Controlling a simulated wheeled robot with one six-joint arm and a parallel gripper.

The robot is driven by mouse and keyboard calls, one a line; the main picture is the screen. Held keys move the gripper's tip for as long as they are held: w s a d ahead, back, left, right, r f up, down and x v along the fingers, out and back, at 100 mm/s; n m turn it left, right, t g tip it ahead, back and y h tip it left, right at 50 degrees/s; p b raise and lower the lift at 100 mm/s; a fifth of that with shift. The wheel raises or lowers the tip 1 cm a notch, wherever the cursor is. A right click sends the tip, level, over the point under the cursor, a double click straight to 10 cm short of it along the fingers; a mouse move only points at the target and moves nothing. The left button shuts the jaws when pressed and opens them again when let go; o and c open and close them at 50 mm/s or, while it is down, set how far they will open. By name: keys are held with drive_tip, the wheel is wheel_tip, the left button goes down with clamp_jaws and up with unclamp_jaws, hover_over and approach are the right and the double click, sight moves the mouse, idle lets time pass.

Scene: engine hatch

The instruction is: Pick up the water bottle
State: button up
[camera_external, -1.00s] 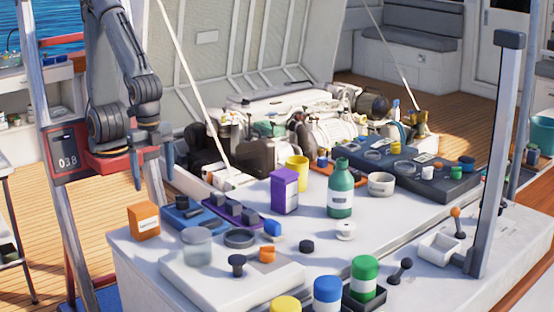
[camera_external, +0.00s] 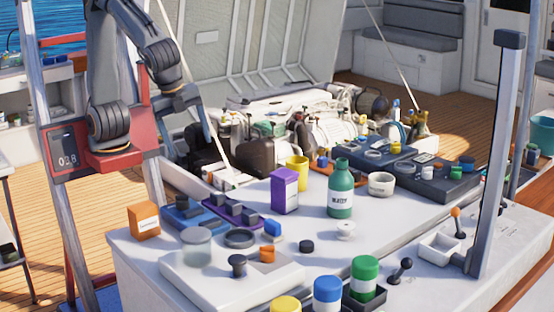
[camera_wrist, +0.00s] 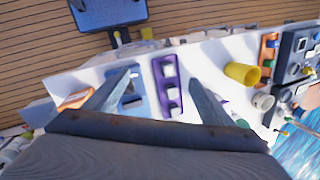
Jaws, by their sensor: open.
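The water bottle (camera_external: 340,188) is green with a white label and a green cap. It stands upright on the white counter (camera_external: 410,225), right of a purple box (camera_external: 284,190). My gripper (camera_external: 205,125) is raised above the far left part of the counter, well to the left of the bottle and apart from it. In the wrist view my gripper (camera_wrist: 160,88) has its two fingers spread with nothing held between them. A small green patch at the right finger there may be the bottle, mostly hidden.
A yellow cup (camera_external: 297,172) and a white bowl (camera_external: 381,184) stand near the bottle. A purple tray of dark blocks (camera_external: 232,211) lies to the left. Colored jars, including a blue one (camera_external: 327,293), stand at the front. A grey post (camera_external: 497,150) rises at the right.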

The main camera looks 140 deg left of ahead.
drive_tip(key=w+a+m+y+p, duration=0.1)
drive_tip(key=w+a+m+y, duration=0.5)
drive_tip(key=w+a, duration=0.85)
drive_tip(key=m+t+y+p, duration=0.15)
drive_tip(key=m+y, duration=0.25)
drive_tip(key=m, duration=0.6)
hover_over(331, 191)
drive_tip(key=shift+a+f, duration=0.4)
drive_tip(key=shift+f, duration=0.3)
wheel_tip(331, 191, down, 5)
drive_tip(key=shift+y, duration=0.3)
wheel_tip(331, 191, down, 4)
drive_tip(key=shift+f+p, duration=0.1)
drive_tip(key=shift+p, duration=0.2)
wheel_tip(331, 191, down, 3)
drive_tip(key=shift+r+p, duration=0.15)
drive_tip(key=shift+p, duration=0.25)
drive_tip(key=shift+x, duration=1.45)
